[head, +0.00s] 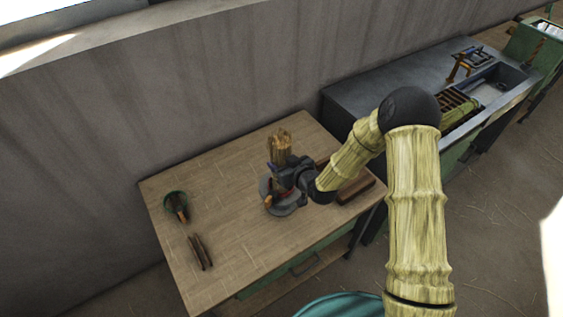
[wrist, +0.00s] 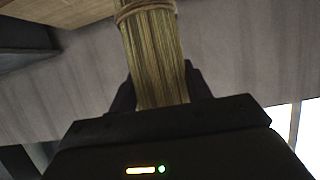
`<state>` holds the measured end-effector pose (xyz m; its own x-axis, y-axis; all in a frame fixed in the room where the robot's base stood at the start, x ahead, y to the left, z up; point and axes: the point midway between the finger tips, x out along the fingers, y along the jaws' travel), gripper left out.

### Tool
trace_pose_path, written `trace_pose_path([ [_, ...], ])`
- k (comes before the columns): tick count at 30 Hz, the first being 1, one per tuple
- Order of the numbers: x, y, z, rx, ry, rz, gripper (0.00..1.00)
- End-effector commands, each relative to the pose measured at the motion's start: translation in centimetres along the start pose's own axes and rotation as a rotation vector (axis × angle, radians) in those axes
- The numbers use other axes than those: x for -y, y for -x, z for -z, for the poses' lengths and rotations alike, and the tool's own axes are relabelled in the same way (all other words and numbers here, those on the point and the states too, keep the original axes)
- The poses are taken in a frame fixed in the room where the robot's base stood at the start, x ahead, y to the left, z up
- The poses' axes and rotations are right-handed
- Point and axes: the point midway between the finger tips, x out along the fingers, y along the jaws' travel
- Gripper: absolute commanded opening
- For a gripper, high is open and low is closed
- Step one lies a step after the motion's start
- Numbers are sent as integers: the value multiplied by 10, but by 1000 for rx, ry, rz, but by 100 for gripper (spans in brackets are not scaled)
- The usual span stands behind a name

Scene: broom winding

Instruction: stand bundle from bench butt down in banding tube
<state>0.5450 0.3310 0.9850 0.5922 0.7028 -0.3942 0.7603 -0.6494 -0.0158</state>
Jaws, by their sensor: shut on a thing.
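My gripper (head: 281,172) is over the wooden bench and shut on a straw bundle (head: 280,143). The bundle looks roughly upright, its ragged tan end pointing up. In the wrist view the bundle (wrist: 152,60) runs between the two dark fingers of my gripper (wrist: 160,92), with a tie around it near the top edge. A grey round fixture (head: 284,208), perhaps the banding tube, stands on the bench just below my gripper. My gripper hides much of it and the bundle's lower end, so I cannot tell whether the bundle is inside it.
The wooden bench (head: 215,215) has a green round container (head: 176,203) and dark sticks (head: 200,252) at its left. A brown block or tray (head: 355,190) lies at its right, partly behind my arm. A dark counter with a sink (head: 497,88) stands beyond. A wall backs the bench.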

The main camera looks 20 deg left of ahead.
Motion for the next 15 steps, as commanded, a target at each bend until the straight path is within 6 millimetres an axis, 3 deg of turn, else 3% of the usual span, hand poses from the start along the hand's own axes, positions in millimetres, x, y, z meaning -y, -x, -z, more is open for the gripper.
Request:
trace_pose_path([
  [11, 0, -1, -3, -1, 0, 0, 26],
  [12, 0, -1, -3, -1, 0, 0, 53],
  [15, 0, -1, -3, -1, 0, 0, 72],
])
